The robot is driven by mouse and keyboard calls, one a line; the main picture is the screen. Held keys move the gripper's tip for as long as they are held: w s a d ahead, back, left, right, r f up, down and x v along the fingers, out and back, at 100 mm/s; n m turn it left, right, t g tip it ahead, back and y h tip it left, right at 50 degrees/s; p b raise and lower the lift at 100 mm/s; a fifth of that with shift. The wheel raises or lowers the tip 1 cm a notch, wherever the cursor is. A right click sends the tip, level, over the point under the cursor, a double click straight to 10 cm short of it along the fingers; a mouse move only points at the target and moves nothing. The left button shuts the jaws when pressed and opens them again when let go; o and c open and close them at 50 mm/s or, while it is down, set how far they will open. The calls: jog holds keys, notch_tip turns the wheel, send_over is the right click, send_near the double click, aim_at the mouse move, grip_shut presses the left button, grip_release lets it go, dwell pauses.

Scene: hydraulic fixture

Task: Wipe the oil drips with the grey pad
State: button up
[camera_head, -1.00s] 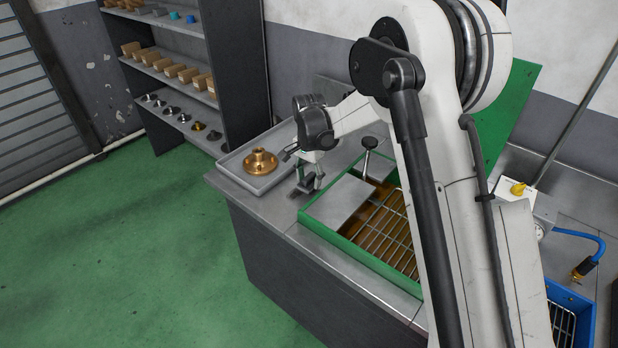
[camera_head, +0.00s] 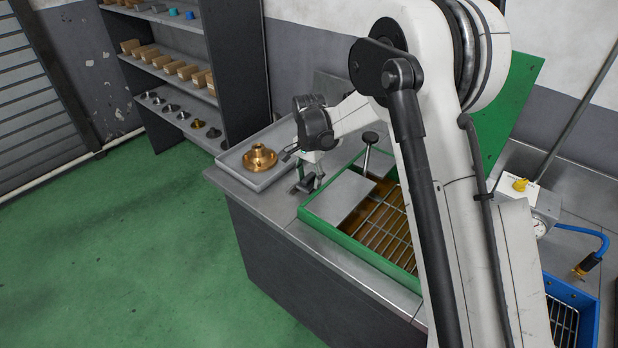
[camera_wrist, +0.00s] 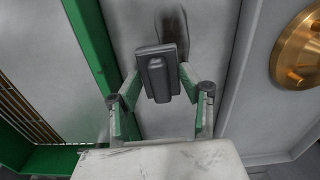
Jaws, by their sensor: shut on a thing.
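The grey pad (camera_wrist: 157,75) is a dark grey rectangular block with a raised grip on top. My gripper (camera_wrist: 160,82) is shut on it, one finger at each side, as the wrist view shows. A dark, elongated patch (camera_wrist: 172,25), which looks like oil, lies on the steel bench just beyond the pad's far edge. In the head view my gripper (camera_head: 311,176) holds the pad (camera_head: 305,185) low over the bench strip, between the brass part's tray and the green-rimmed basin. Whether the pad touches the steel cannot be told. Any oil under the pad is hidden.
A brass flanged part (camera_head: 259,157) sits in a grey tray (camera_head: 232,163) left of my gripper. The green-rimmed basin (camera_head: 340,241) with a wire grate is to the right. A black-knobbed lever (camera_head: 368,145) stands close by. Bare bench (camera_head: 240,184) lies in front of the tray.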

aim_at(292, 186)
jog(key=shift+w+a+r+b, duration=0.1)
jog(key=shift+w+a+b, duration=0.15)
jog(key=shift+w+a, duration=0.5)
jog(key=shift+w+a+b, duration=0.25)
jog(key=shift+w+a, duration=0.25)
jog(key=shift+a, duration=0.35)
jog(key=shift+s+a+b, duration=0.4)
jog(key=shift+s+a, duration=0.1)
jog(key=shift+s, duration=0.25)
jog(key=shift+s+d+b, duration=0.5)
jog(key=shift+s+d, duration=0.75)
jog(key=shift+d, duration=0.3)
jog(key=shift+s+a+f+b, duration=0.2)
jog(key=shift+s+a+b, duration=0.15)
jog(key=shift+s+a, duration=0.3)
jog(key=shift+w+a+r+b, duration=0.1)
jog(key=shift+w+a+b, duration=0.05)
jog(key=shift+w+a, duration=0.55)
jog(key=shift+w+a+b, duration=0.15)
jog(key=shift+w+a, duration=0.35)
jog(key=shift+a, duration=0.35)
jog(key=shift+r, duration=0.1)
jog(key=shift+r+p, duration=1.05)
jog(key=shift+r, duration=1.85)
